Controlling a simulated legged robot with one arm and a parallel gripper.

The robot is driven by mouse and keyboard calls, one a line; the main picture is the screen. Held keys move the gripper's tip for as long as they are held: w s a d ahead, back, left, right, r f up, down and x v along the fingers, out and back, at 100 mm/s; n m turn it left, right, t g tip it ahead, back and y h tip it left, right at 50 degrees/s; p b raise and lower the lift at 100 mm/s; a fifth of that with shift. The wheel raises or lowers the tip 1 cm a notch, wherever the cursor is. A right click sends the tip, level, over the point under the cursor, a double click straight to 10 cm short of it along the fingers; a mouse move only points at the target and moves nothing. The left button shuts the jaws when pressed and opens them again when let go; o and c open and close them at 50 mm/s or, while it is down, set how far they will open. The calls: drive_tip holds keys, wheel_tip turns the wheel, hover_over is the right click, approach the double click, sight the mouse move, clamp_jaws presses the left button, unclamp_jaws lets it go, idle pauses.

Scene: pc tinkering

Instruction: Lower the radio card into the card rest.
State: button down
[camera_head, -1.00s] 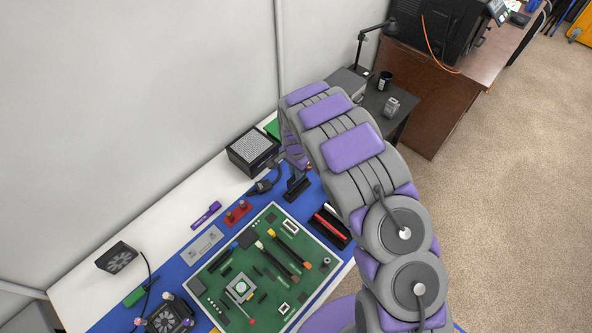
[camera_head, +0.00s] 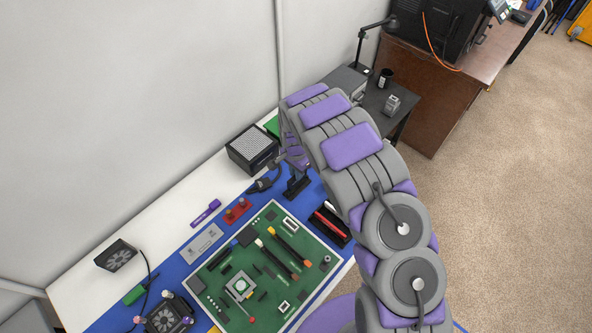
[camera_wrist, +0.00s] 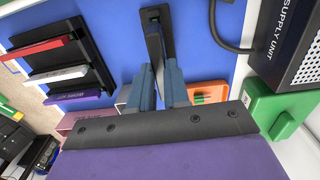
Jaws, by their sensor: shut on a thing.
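My gripper (camera_wrist: 159,72) shows in the wrist view with its two blue-grey fingers close together on a thin dark card, the radio card (camera_wrist: 155,46), seen nearly edge-on. The black card rest (camera_wrist: 154,12) is just beyond the fingertips on the blue mat. The card's far end overlaps the rest in this view; I cannot tell how deep it sits in the slot. In the head view the card rest (camera_head: 296,188) stands on the mat right below my gripper (camera_head: 298,168), and the card is mostly hidden by my arm.
A black rack (camera_wrist: 72,68) with red, white and purple sticks stands left in the wrist view. The power supply unit (camera_head: 252,149) and a green block (camera_wrist: 274,108) are close on the right. An orange piece (camera_wrist: 209,92) lies near the fingers. The green motherboard (camera_head: 262,270) fills the nearer mat.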

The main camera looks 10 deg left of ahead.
drive_tip(key=c, duration=1)
unclamp_jaws()
drive_tip(key=shift+r+p, duration=0.6)
drive_tip(key=shift+r, duration=1.85)
drive_tip(key=r, duration=0.5)
drive_tip(key=r+p, duration=0.1)
drive_tip(key=r, duration=1.1)
drive_tip(key=shift+w+a+r, duration=0.15)
drive_tip(key=shift+w+a, duration=0.05)
drive_tip(key=shift+a, duration=0.15)
drive_tip(key=shift+d, duration=0.1)
